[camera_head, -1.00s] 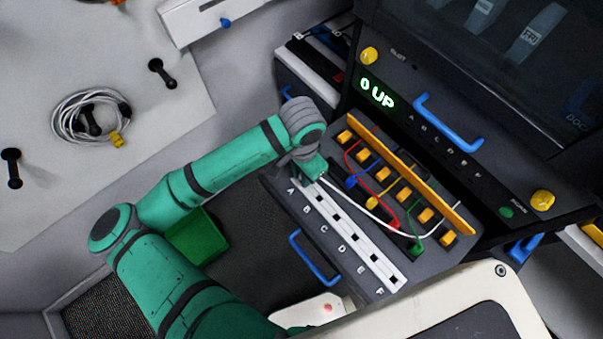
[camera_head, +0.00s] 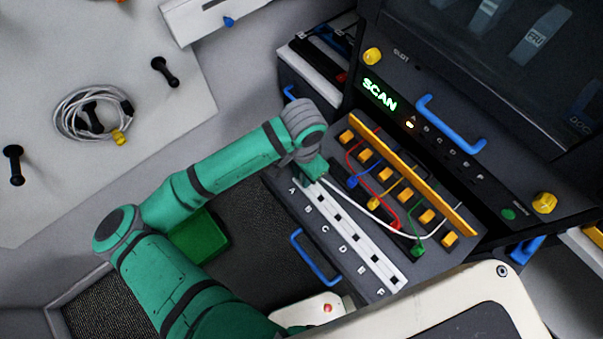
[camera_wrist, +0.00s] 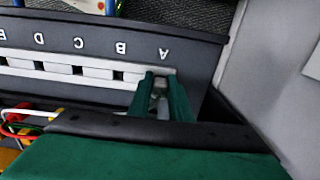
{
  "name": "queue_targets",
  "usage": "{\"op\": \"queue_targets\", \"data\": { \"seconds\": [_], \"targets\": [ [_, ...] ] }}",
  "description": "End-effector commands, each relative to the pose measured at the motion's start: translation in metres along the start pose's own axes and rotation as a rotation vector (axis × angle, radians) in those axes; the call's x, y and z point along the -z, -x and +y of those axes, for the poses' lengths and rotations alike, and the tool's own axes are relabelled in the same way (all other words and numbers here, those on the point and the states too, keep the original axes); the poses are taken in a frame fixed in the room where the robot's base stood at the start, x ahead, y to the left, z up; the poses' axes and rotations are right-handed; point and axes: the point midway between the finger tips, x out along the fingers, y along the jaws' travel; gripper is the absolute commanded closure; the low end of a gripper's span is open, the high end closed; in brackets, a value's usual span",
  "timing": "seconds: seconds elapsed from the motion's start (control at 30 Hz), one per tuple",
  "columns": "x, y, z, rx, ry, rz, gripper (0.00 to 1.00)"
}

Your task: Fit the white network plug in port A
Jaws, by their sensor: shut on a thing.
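My gripper (camera_wrist: 161,86) is over the A end of the white port strip (camera_head: 347,236), and it also shows in the head view (camera_head: 309,177). It is shut on the white network plug (camera_wrist: 160,84), which shows between the green fingers at the strip by letter A. The fingers hide how deep the plug sits in port A. The white cable (camera_head: 372,219) runs from the gripper across the panel to the right.
Red, blue, yellow and green cables (camera_head: 394,212) lie between the strip and an orange bar (camera_head: 412,175) with several yellow blocks. Blue handles stand at the drawer front (camera_head: 315,257) and the upper unit (camera_head: 451,123). A coiled cable (camera_head: 82,113) hangs at left.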

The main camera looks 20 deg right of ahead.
Motion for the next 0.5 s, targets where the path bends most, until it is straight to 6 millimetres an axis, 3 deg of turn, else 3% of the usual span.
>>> {"op": "queue_targets", "data": {
  "seconds": [0.2,0.23,0.3,0.5],
  "targets": [
    [-0.0015,0.0001,-0.001,0.0,0.004,0.0,1.0],
    [-0.0018,0.0001,-0.0011,0.0,0.005,0.0,0.8],
    [-0.0022,0.0001,-0.0014,0.0,0.006,0.0,0.63],
    [-0.0026,0.0001,-0.0017,0.0,0.007,0.0,0.6]
  ]
}}
